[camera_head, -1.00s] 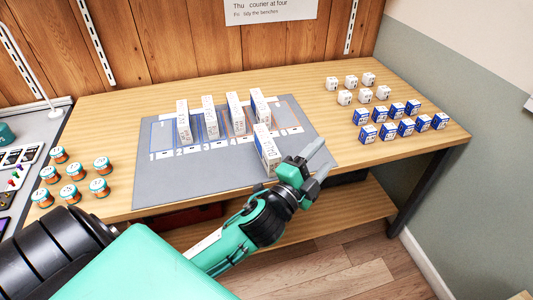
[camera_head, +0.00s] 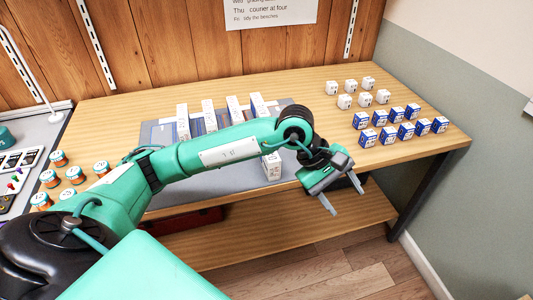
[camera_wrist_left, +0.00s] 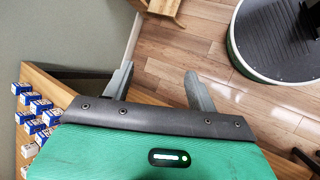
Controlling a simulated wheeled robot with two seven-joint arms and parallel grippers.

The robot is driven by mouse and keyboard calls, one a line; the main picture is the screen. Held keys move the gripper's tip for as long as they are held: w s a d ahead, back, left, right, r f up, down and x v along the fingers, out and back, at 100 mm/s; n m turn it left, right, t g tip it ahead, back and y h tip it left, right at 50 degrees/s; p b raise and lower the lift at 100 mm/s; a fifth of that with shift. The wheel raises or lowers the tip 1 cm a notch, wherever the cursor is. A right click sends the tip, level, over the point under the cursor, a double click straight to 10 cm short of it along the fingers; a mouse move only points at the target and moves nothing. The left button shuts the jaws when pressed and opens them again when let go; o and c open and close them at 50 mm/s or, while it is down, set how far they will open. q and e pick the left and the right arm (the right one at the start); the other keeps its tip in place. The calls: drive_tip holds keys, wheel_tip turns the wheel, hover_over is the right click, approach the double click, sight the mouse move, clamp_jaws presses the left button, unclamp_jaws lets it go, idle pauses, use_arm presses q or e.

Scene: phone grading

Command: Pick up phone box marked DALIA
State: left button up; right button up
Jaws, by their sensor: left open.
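Several tall white phone boxes stand on the grey grading mat (camera_head: 225,184) in the head view. Those in the back row are a left one (camera_head: 183,123), two middle ones (camera_head: 209,115) (camera_head: 234,110) and a right one (camera_head: 259,105). My left gripper (camera_head: 346,199) is open and empty, past the table's front edge, to the right of the front box. Its open fingers also show in the left wrist view (camera_wrist_left: 159,72).
Small white boxes (camera_head: 345,101) and blue-and-white boxes (camera_head: 389,134) stand on the right of the table. Orange-and-teal jars (camera_head: 75,174) stand at the left. A lower shelf (camera_head: 300,235) runs below. The table's back left is clear.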

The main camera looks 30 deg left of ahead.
use_arm(q)
drive_tip(key=w+a+r+y, duration=0.1)
drive_tip(key=w+a+y, duration=0.1)
drive_tip(key=a, duration=0.5)
drive_tip(key=w+a+r+t+y, duration=0.1)
drive_tip(key=w+a+r+y, duration=0.1)
drive_tip(key=a+y, duration=0.3)
drive_tip(key=w+a+r+y, duration=0.1)
drive_tip(key=a+y, duration=0.3)
drive_tip(key=a, duration=0.5)
drive_tip(key=shift+w+a+r+m+t, duration=0.2)
drive_tip(key=shift+w+m+t, duration=0.1)
drive_tip(key=shift+w, duration=0.2)
drive_tip(key=shift+a+f, duration=0.15)
drive_tip(key=shift+a, duration=0.1)
drive_tip(key=x, duration=0.8)
drive_tip(key=shift+a, duration=0.15)
drive_tip(key=x, duration=0.5)
drive_tip(key=shift+w+a, duration=0.15)
drive_tip(key=shift+a, duration=0.15)
use_arm(e)
wheel_tip(320, 180, down, 6)
drive_tip(key=s, duration=0.1)
drive_tip(key=shift+s, duration=0.15)
use_arm(q)
drive_tip(key=shift+c, duration=0.5)
